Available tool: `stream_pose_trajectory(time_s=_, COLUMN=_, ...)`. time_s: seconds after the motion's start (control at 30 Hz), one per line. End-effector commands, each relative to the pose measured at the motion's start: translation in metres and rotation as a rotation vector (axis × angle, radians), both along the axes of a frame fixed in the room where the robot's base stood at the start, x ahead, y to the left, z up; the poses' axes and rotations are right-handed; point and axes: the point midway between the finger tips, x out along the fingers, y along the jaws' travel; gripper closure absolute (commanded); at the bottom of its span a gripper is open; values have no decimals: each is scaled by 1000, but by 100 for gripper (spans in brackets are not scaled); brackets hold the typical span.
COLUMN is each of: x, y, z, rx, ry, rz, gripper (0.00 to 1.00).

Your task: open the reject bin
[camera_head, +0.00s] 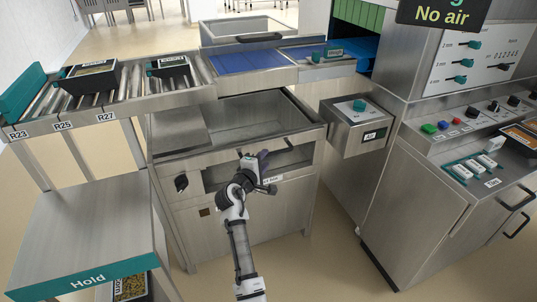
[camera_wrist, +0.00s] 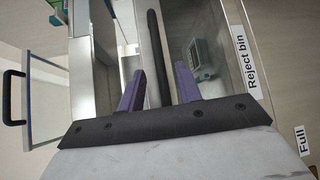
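The reject bin is a steel front (camera_head: 229,179) in the middle of the machine, with a dark window. Its "Reject bin" label (camera_wrist: 257,55) shows in the wrist view. A black bar handle (camera_wrist: 153,60) crosses the bin's front; its right end (camera_head: 290,146) shows in the head view. My gripper (camera_head: 262,158) is at the front, hiding the middle of the handle. In the wrist view my gripper (camera_wrist: 160,80) has its two purple fingers apart, one on each side of the bar. I cannot tell whether they touch it. Behind the window lies a grey-teal object (camera_wrist: 203,57).
Above the bin is an open steel cavity (camera_head: 250,115). A black knob (camera_head: 181,183) sits left of the bin front. A control box (camera_head: 357,125) juts out at right, and a "Hold" table (camera_head: 85,225) stands at left. Floor (camera_head: 315,260) is clear at front right.

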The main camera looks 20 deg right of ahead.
Motion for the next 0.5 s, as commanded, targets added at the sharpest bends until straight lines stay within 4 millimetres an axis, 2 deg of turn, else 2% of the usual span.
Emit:
stream_pose_trajectory(time_s=0.2, x=25, y=-23, z=-4, rx=-1, ry=1, rz=1, gripper=66)
stream_pose_trajectory(time_s=0.5, x=34, y=-32, z=-7, rx=1, ry=-1, rz=1, gripper=66)
